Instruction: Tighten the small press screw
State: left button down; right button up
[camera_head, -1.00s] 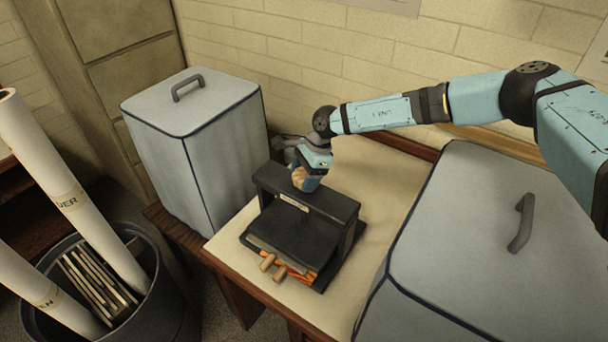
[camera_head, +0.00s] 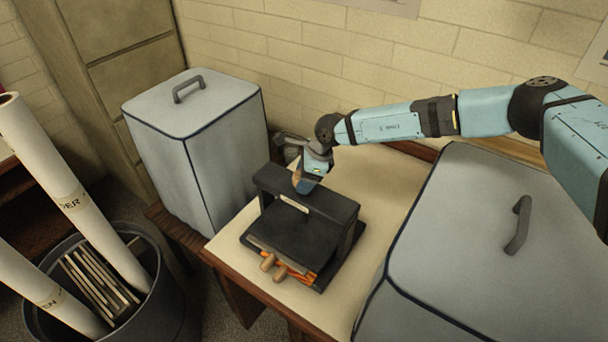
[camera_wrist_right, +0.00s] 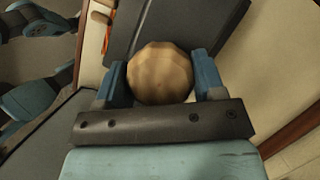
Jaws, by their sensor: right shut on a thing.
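The small black press (camera_head: 300,225) stands on the cream table top between two grey covered boxes. Its screw has a round, faceted wooden knob (camera_wrist_right: 160,73) above the crossbar (camera_head: 330,205). My right gripper (camera_head: 305,184) comes down over the crossbar and is shut on the knob. In the right wrist view its two blue fingers (camera_wrist_right: 160,80) sit on either side of the knob. The screw shaft under the knob is hidden. Orange and wooden-handled items (camera_head: 275,266) stick out of the press at its front. My left gripper is not in the head view.
A grey covered box (camera_head: 195,150) stands left of the press, and a larger one (camera_head: 450,240) stands close on the right. A brick wall (camera_head: 380,55) is behind. A bin (camera_head: 175,300) with paper rolls is at lower left. Bare table (camera_head: 375,190) shows right of the press.

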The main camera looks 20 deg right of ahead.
jog(key=shift+m+t, duration=0.3)
jog(key=shift+m, duration=0.9)
jog(key=shift+r, duration=0.1)
jog(key=shift+w, duration=0.1)
jog(key=o, duration=0.9)
jog(key=shift+o, duration=0.2)
jog(key=b+v, duration=0.2)
jog(key=v, duration=1.1)
jog(key=shift+s+r+b, duration=0.3)
jog(key=shift+r+b, duration=0.1)
